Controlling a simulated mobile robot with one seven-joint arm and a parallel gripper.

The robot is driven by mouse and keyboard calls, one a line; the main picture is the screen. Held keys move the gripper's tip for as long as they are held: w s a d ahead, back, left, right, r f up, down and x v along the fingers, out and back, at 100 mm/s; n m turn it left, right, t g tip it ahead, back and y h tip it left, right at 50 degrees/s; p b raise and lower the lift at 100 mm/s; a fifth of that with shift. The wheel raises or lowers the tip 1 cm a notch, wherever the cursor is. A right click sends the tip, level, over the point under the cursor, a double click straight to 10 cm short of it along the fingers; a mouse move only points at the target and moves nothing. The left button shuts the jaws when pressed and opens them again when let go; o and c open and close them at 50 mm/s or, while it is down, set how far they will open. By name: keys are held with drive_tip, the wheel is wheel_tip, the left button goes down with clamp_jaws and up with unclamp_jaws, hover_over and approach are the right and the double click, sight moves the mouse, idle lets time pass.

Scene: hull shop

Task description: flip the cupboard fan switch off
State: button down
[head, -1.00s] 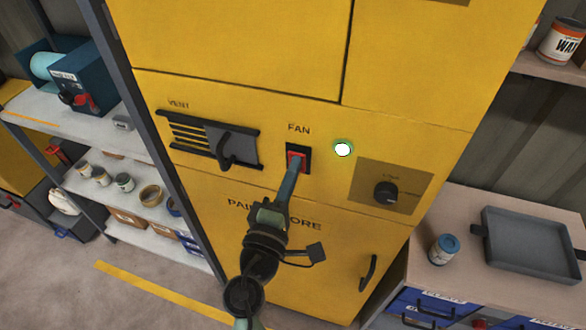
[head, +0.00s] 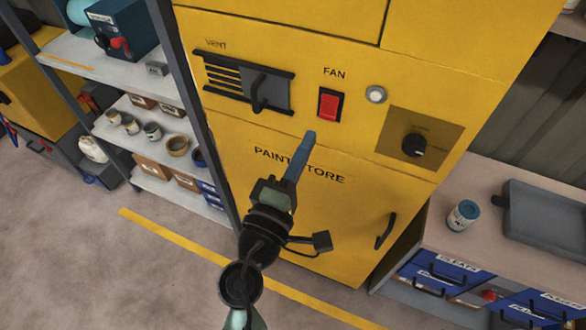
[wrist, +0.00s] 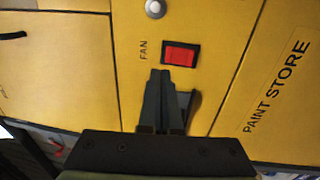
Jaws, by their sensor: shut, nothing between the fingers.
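The fan switch (head: 330,104) is a red rocker in a black frame under the word FAN on the yellow cupboard (head: 240,130). It also shows in the wrist view (wrist: 181,54).
A vent slider (head: 259,91) is left of the switch and a dark knob (head: 414,145) is right of it. A door handle (head: 386,230) juts out lower down. A shelf rack (head: 140,88) stands left, a bench with a blue-lidded can (head: 463,215) right.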

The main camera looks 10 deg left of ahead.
drive_tip(key=v, duration=0.2)
drive_tip(key=r+v, duration=0.1)
drive_tip(key=v, duration=0.1)
drive_tip(key=shift+b, duration=0.4)
drive_tip(key=shift+s+a, duration=0.1)
drive_tip(key=shift+s, duration=0.05)
